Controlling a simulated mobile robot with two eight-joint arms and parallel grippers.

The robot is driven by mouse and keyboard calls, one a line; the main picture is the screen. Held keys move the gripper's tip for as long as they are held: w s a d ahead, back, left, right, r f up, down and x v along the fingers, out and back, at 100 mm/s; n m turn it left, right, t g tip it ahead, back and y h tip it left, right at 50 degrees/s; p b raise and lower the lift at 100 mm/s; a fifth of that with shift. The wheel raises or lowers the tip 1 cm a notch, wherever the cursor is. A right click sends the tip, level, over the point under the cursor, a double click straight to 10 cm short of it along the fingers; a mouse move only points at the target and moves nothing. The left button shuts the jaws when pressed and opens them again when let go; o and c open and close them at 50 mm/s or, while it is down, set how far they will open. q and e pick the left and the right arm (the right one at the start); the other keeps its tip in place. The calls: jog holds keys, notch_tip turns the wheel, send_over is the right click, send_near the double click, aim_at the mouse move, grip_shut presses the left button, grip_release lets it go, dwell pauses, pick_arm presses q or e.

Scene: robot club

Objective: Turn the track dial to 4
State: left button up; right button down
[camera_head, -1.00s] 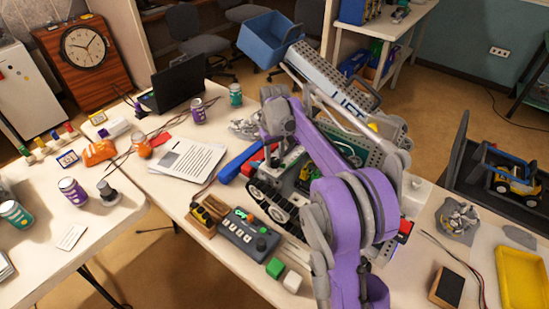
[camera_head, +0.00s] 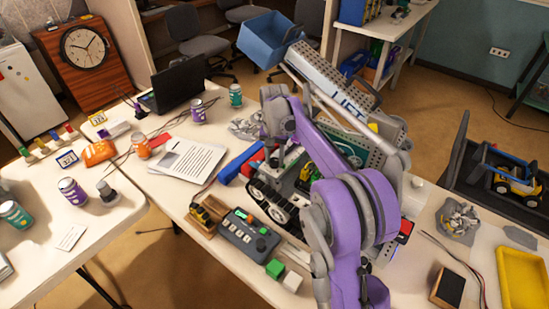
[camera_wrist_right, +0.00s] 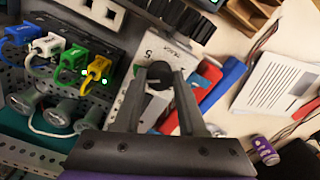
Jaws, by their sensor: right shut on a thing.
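The track dial (camera_wrist_right: 158,71) is a dark round knob on a pale panel (camera_wrist_right: 133,96) in the right wrist view. A "5" and partly covered lettering are printed on the panel beside the knob. My right gripper (camera_wrist_right: 161,76) is shut on the dial, with one finger on each side of it. Its pointer is not clear, so I cannot tell the setting. In the head view, my right gripper (camera_head: 278,152) points down at the vehicle with black tracks (camera_head: 270,198), and my own arm hides much of it. My left gripper is not in view.
Beside the panel are coloured plugs (camera_wrist_right: 97,68) with cables and lit green lights. A control box (camera_head: 248,232) with buttons and its own knob stands in front of the vehicle. Red and blue blocks (camera_head: 240,162) and paper sheets (camera_head: 188,160) lie to the left.

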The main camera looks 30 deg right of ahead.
aim_at(274, 160)
dwell(0.5)
jog(key=shift+c, duration=2.4)
grip_release()
jog(key=shift+r, duration=0.1)
notch_tip(274, 160, up, 11)
jog(key=shift+p, duration=0.4)
